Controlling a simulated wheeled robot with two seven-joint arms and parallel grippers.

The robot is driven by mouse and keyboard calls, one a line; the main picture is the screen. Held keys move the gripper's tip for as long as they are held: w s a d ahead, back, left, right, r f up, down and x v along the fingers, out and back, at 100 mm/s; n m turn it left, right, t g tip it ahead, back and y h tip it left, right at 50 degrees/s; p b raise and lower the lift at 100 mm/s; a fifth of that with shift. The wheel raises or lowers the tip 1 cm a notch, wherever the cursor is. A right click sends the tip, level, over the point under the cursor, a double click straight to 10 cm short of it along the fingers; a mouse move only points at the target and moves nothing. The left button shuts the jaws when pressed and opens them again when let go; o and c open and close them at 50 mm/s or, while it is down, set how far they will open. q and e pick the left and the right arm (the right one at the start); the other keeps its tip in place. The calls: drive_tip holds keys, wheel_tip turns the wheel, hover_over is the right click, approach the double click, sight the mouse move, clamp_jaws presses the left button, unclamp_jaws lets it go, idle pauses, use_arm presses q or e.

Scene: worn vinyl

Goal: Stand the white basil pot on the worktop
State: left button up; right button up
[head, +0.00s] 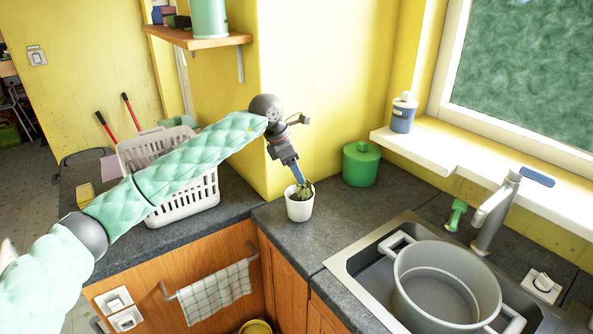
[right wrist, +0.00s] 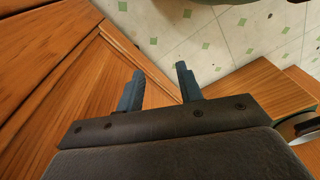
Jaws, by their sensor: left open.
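The white basil pot (head: 299,209) stands upright on the dark worktop (head: 342,216), near its front edge by the inner corner. A small green plant shows at its top. My left gripper (head: 299,181) points down at the pot's rim from above, with a finger beside the plant. It is open; the far finger is partly hidden and I cannot tell whether it touches the pot. My right gripper (right wrist: 160,72) shows in the right wrist view, open and empty, over wooden cupboard fronts and the floor.
A green lidded jar (head: 361,164) stands right of the pot at the wall. A sink with a large grey pot (head: 446,284) and a tap (head: 497,210) is at the right. A white basket (head: 183,205) stands at the left, behind my left arm. Worktop between pot and sink is clear.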

use_arm(q)
drive_tip(key=shift+a+r, duration=0.3)
drive_tip(key=shift+r, duration=0.35)
drive_tip(key=shift+r, duration=0.1)
drive_tip(key=shift+a+r, duration=0.1)
drive_tip(key=b+v, duration=0.2)
drive_tip(key=v, duration=0.5)
drive_tip(key=shift+r+b, duration=0.25)
drive_tip(key=shift+b, duration=0.1)
drive_tip(key=shift+s+a+f, duration=0.1)
